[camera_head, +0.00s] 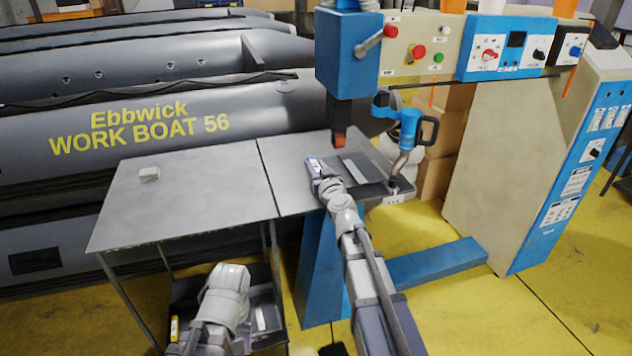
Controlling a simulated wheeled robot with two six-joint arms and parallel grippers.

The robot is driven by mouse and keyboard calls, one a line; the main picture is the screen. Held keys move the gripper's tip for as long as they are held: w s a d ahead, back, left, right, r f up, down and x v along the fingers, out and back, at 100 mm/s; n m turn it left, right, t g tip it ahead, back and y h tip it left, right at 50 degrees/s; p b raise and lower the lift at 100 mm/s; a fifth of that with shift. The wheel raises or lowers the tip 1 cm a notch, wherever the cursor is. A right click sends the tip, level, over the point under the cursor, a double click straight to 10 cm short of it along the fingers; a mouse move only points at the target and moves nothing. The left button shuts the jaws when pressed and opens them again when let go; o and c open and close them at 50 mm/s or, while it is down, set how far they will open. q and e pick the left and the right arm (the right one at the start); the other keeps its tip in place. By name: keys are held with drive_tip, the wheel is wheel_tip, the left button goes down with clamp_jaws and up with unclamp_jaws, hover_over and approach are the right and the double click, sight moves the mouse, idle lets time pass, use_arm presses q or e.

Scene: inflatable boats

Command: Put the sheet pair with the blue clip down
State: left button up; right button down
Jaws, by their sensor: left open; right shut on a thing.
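My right gripper (322,177) is over the left part of the machine's dark work tray (372,190). It is shut on a small pale piece with a bluish part, which I take for the sheet pair with the blue clip (313,167). The gripper hides part of it, and I cannot tell whether it touches the tray. My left gripper (222,300) is low at the bottom left, over a dark lower tray (268,338), open, with its fingertips hard to make out.
A grey flat piece (354,167) lies on the work tray, below the machine's orange-tipped press head (339,140). A blue handled tool (405,130) stands at right. Inflatable boats lie behind.

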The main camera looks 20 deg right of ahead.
wheel_tip(320, 180, down, 4)
drive_tip(key=b, duration=0.3)
drive_tip(key=shift+r, duration=0.2)
drive_tip(key=c, duration=1.1)
unclamp_jaws()
drive_tip(key=shift+f+b, duration=0.2)
drive_tip(key=shift+b, duration=0.1)
drive_tip(key=o, duration=0.5)
drive_tip(key=shift+r, duration=0.1)
